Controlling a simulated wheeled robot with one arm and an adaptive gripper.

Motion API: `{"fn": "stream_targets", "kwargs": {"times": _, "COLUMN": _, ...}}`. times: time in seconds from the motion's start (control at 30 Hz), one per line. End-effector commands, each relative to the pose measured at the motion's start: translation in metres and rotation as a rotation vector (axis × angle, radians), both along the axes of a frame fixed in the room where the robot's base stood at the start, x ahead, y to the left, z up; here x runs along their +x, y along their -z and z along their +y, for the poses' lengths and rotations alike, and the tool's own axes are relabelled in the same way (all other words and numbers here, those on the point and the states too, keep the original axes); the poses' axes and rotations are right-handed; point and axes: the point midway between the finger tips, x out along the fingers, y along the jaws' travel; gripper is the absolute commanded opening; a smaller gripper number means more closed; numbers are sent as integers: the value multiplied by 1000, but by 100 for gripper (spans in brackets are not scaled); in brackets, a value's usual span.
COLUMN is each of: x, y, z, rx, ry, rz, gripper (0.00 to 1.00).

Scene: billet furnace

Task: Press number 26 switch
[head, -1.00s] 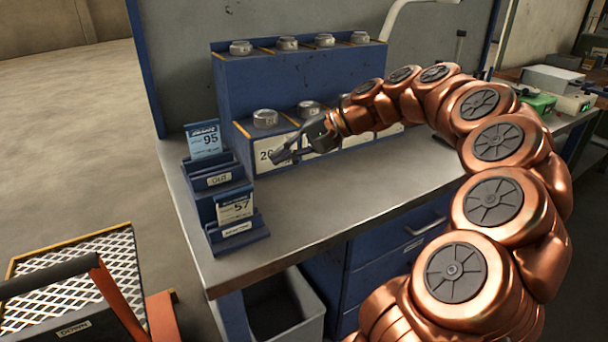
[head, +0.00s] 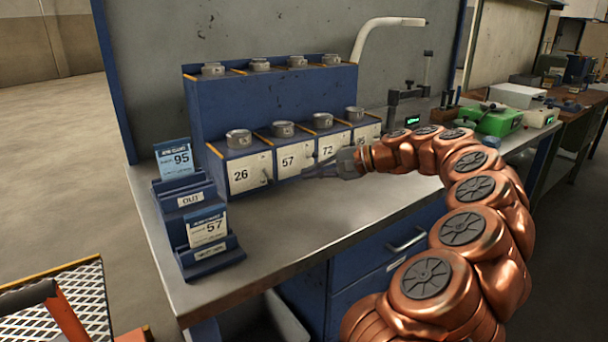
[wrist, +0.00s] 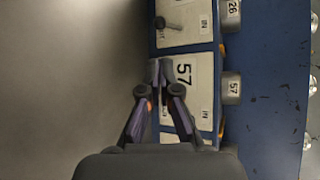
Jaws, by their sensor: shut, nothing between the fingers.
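The white panel marked 26 (head: 247,172) is at the left end of the lower row on the blue stepped cabinet. A small grey lever switch (head: 267,177) is at its lower right; a lever on the panel beside 57 also shows in the wrist view (wrist: 171,24). My gripper (head: 305,173) is shut and empty, right of the 26 switch, in front of the lower part of the 57 panel (head: 288,159). In the wrist view the closed fingertips (wrist: 160,70) overlap the edge of the 57 panel; whether they touch it, I cannot tell.
Metal round weights (head: 238,139) stand on the cabinet's lower step, and more on the top. Blue card holders (head: 190,200) with cards 95 and 57 stand at the left. The bench top (head: 285,225) in front is clear. A green device (head: 495,119) is at the right.

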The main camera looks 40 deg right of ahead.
Motion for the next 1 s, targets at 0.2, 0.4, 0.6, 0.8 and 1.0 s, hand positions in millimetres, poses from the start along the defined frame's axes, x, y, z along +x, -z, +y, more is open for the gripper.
{"fn": "stream_targets", "kwargs": {"times": 0.2, "x": 22, "y": 11, "z": 16, "rx": 1, "ry": -1, "rz": 1, "gripper": 0}}
{"fn": "stream_targets", "kwargs": {"times": 0.4, "x": 48, "y": 24, "z": 35, "rx": 1, "ry": -3, "rz": 2, "gripper": 0}}
{"fn": "stream_targets", "kwargs": {"times": 0.6, "x": 65, "y": 31, "z": 47, "rx": -1, "ry": -1, "rz": 2, "gripper": 0}}
{"fn": "stream_targets", "kwargs": {"times": 0.8, "x": 69, "y": 32, "z": 48, "rx": -1, "ry": 3, "rz": 0, "gripper": 0}}
{"fn": "stream_targets", "kwargs": {"times": 1.0, "x": 69, "y": 32, "z": 49, "rx": -1, "ry": 2, "rz": 1, "gripper": 0}}
